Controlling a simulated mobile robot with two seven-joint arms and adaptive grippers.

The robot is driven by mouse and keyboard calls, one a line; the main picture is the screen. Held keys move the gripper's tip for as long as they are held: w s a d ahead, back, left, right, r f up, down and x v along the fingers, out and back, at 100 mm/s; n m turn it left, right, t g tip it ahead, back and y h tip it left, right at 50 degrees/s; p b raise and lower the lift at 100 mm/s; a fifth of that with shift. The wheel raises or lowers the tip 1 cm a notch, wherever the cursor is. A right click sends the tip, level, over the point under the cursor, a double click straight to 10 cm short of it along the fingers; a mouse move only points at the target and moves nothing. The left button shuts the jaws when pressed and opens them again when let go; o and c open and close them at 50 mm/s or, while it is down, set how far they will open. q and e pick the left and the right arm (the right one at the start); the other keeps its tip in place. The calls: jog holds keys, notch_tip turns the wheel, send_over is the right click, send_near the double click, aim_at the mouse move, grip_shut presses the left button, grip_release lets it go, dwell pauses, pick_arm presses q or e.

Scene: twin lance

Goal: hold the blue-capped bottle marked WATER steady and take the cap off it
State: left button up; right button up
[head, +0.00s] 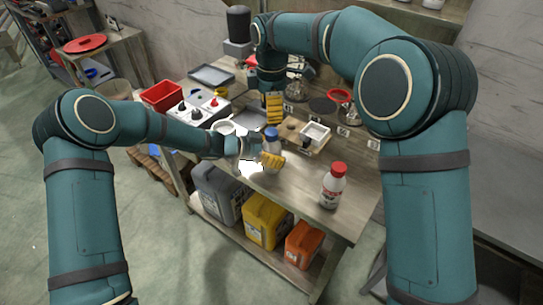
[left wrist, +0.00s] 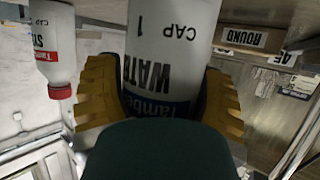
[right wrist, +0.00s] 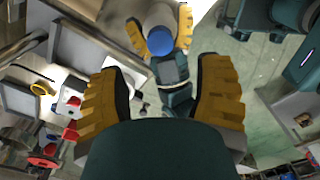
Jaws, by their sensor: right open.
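The WATER bottle (left wrist: 170,50) is white with a dark blue label band and fills the middle of the left wrist view. My left gripper (head: 262,160) is shut on its body, with one yellow finger on each side. The bottle's blue cap (head: 271,132) is on it; it also shows in the right wrist view (right wrist: 160,41). My right gripper (head: 273,107) is open and empty, pointing down above and behind the bottle in the head view. In the right wrist view the cap lies beyond its fingertips (right wrist: 160,85), apart from both fingers.
A red-capped white bottle (head: 333,187) stands to the right on the bench. Grey, yellow and orange canisters (head: 266,220) sit on the shelf below. The front bench is mostly clear.

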aim_at(271, 132)
pick_arm(q)
grip_shut()
pick_arm(e)
jog(key=m, duration=0.2)
jog(key=a+m, duration=0.1)
jog(key=m, duration=0.1)
jog(key=shift+r, duration=0.3)
jog(key=m, duration=3.1)
jog(key=shift+d+f, duration=0.15)
jog(key=shift+d, duration=0.15)
jog(key=shift+d+f+m, duration=0.2)
jog(key=shift+f+m, duration=0.1)
jog(key=shift+m, duration=0.2)
jog(key=shift+f, duration=3.85)
